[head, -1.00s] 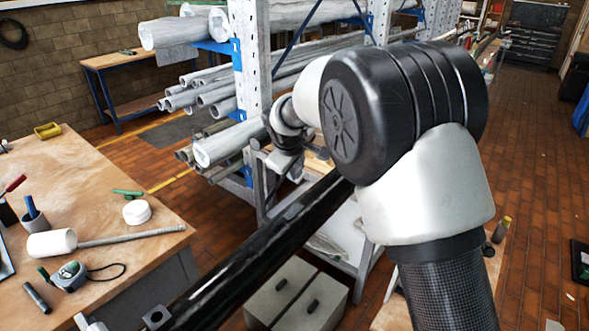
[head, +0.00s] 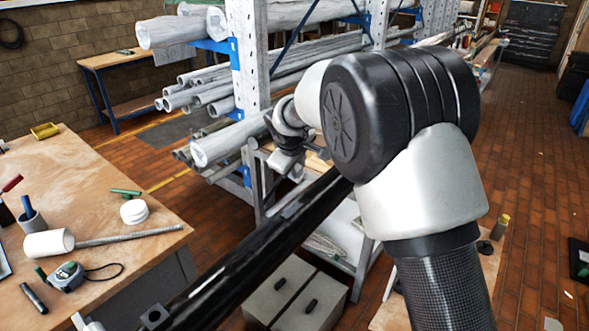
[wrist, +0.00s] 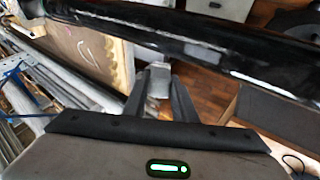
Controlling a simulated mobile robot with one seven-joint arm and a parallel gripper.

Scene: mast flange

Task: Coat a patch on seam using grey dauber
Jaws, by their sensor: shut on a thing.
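The black mast (head: 262,238) runs diagonally through the head view, from lower left up behind my arm. In the wrist view the glossy mast (wrist: 120,22) crosses the top. A dull grey patch (wrist: 205,51) shows on its side, perhaps at the seam; I cannot tell. My gripper (wrist: 161,92) is shut on the grey dauber (wrist: 159,74), whose pale block end sticks out beyond the fingers, close below the mast's edge. Whether it touches the mast is unclear. In the head view my arm and wrist are above the mast, and the dauber cannot be made out.
A wooden workbench (head: 130,185) at left carries a mallet (head: 50,243), a white tub (head: 134,212), a tape measure (head: 68,277) and a cup with tools. A rack of wrapped tubes (head: 225,95) stands behind the mast.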

